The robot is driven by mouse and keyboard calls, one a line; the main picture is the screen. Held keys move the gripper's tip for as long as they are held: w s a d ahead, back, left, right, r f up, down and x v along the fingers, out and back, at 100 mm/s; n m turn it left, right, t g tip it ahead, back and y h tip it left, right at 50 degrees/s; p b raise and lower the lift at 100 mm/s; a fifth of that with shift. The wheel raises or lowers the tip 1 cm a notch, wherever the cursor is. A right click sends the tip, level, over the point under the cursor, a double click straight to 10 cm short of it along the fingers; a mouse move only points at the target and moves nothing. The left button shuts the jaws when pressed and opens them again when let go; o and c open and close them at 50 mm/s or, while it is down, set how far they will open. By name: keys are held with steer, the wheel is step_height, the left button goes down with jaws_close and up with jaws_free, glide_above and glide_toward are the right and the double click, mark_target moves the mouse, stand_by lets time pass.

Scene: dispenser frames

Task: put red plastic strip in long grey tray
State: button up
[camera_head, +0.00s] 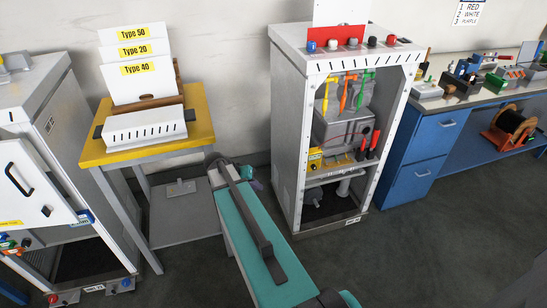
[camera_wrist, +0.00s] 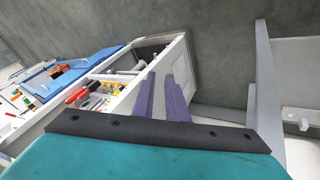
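A red strip (camera_head: 343,37) stands on top of the light grey cabinet, behind a row of coloured knobs; its ends are partly hidden. A long, pale grey slotted box (camera_head: 145,127), the closest match to a long grey tray, lies on the yellow table in front of the type cards. My gripper (camera_head: 252,181) is low between the yellow table and the cabinet, mostly hidden by my arm, away from both objects. In the wrist view its purple fingers (camera_wrist: 165,97) are close together, with nothing clearly held; their gap is unclear.
The open cabinet (camera_head: 286,130) holds coloured tools. The yellow table (camera_head: 92,150) carries cards marked Type 50, 20 and 40. A blue workbench (camera_head: 415,170) with a cable reel (camera_head: 510,126) is at right. Grey floor is free in front of the cabinet.

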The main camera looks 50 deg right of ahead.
steer(key=s+a+f+n+g+y, duration=0.15)
steer(key=s+a+f, duration=0.25)
steer(key=a+f, duration=0.5)
steer(key=s+a+f+n+y, duration=0.1)
steer(key=s+a+f+n, duration=0.25)
steer(key=a+f, duration=0.5)
steer(key=s+a+f+n+g+y, duration=0.1)
steer(key=s+a+f+n+y, duration=0.1)
steer(key=s+a, duration=0.7)
steer(key=s+a+f+n+g+y, duration=0.2)
steer(key=s+a+f, duration=0.3)
steer(key=s+a, duration=0.4)
steer(key=shift+s+a+f+n, duration=0.3)
steer(key=shift+s+a+n, duration=0.05)
steer(key=shift+s+n, duration=0.55)
steer(key=shift+w, duration=0.1)
steer(key=shift+d, duration=0.1)
